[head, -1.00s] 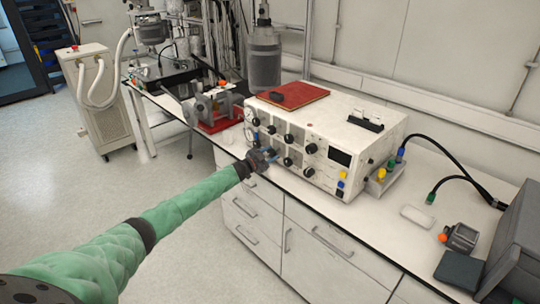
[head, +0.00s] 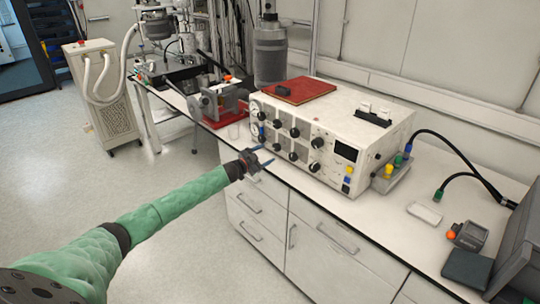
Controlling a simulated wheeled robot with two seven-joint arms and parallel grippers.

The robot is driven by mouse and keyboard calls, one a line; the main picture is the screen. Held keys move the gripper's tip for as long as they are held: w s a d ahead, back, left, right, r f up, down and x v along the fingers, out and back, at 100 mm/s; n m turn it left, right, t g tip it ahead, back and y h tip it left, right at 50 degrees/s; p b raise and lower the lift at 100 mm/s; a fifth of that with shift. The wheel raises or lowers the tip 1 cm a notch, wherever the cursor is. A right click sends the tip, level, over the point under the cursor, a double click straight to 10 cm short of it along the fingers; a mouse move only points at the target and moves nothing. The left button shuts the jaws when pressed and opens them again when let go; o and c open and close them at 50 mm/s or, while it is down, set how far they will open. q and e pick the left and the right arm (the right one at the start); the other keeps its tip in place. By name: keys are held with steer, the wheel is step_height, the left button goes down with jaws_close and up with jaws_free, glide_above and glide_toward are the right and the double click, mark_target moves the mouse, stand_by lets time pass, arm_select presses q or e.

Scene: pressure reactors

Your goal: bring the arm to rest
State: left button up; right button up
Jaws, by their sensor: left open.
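My left arm, in a green sleeve, comes in from the lower left of the head view. My right gripper is not in view.
The white bench (head: 385,222) has drawers below. A red plate (head: 299,90) lies on the box. A red-based device (head: 222,104) stands left of it. Cables and a small grey device (head: 469,235) are at right. Floor (head: 60,190) at left is clear.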

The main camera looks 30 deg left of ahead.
arm_select(q)
steer(key=shift+s+a, duration=0.25)
steer(key=shift+s, duration=0.45)
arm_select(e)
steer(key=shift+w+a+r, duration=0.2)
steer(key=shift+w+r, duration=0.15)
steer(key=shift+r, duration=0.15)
